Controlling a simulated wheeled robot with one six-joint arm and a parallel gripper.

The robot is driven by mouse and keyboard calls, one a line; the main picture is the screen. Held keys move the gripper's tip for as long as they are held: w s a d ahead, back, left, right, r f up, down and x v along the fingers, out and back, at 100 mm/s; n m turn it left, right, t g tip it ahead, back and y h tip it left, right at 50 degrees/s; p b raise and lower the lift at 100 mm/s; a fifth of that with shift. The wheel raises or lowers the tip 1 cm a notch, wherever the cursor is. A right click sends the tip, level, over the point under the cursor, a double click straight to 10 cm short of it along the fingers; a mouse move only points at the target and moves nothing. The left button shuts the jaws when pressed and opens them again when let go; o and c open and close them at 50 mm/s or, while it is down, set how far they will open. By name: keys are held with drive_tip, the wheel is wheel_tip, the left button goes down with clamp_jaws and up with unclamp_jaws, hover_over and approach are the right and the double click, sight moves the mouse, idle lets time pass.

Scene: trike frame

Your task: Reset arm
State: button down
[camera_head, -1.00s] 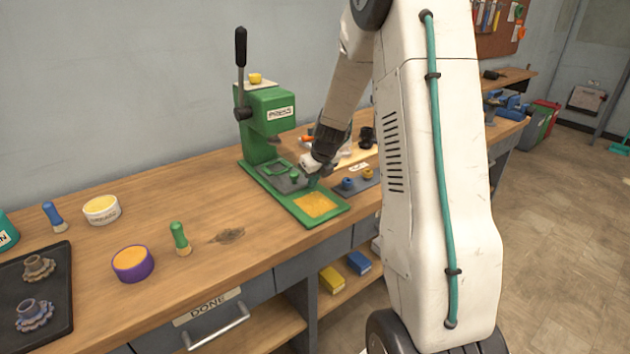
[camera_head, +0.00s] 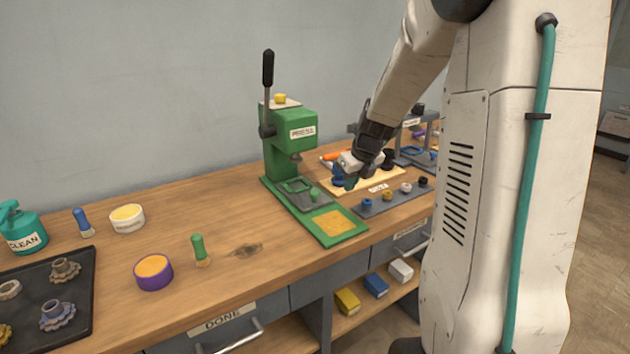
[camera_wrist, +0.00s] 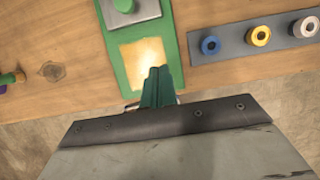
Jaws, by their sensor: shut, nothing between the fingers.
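My gripper (camera_head: 352,184) is above the workbench, between the green press and the grey strip of bushings in the head view. In the wrist view its green fingers (camera_wrist: 158,75) are together with nothing between them. They overlap the front edge of the press's base in that picture. The green press (camera_head: 290,140) stands on the bench with its black lever (camera_head: 268,68) upright. Its base has an orange-yellow pad (camera_head: 334,222), which also shows in the wrist view (camera_wrist: 143,58).
A grey strip (camera_head: 377,208) with several coloured bushings lies right of the press. A dark tray (camera_head: 82,275) with gears, a purple tub (camera_head: 153,280), a white tub (camera_head: 127,220) and two brushes stand at left. The bench (camera_head: 215,215) is clear between them and the press.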

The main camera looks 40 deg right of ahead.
drive_tip(key=s+a+r+m+g, duration=0.1)
drive_tip(key=s+a+r+m, duration=0.2)
drive_tip(key=s+a+m, duration=0.5)
drive_tip(key=s+a+r+m+g, duration=0.1)
drive_tip(key=s+a+r+m, duration=0.2)
drive_tip(key=s+a+m, duration=0.5)
drive_tip(key=s+a+r+m+g, duration=0.1)
drive_tip(key=s+a+r+m, duration=0.2)
drive_tip(key=s+a+m, duration=0.5)
drive_tip(key=s+m, duration=0.4)
drive_tip(key=m, duration=0.7)
drive_tip(key=shift+a+r, duration=0.3)
drive_tip(key=shift+a, duration=0.05)
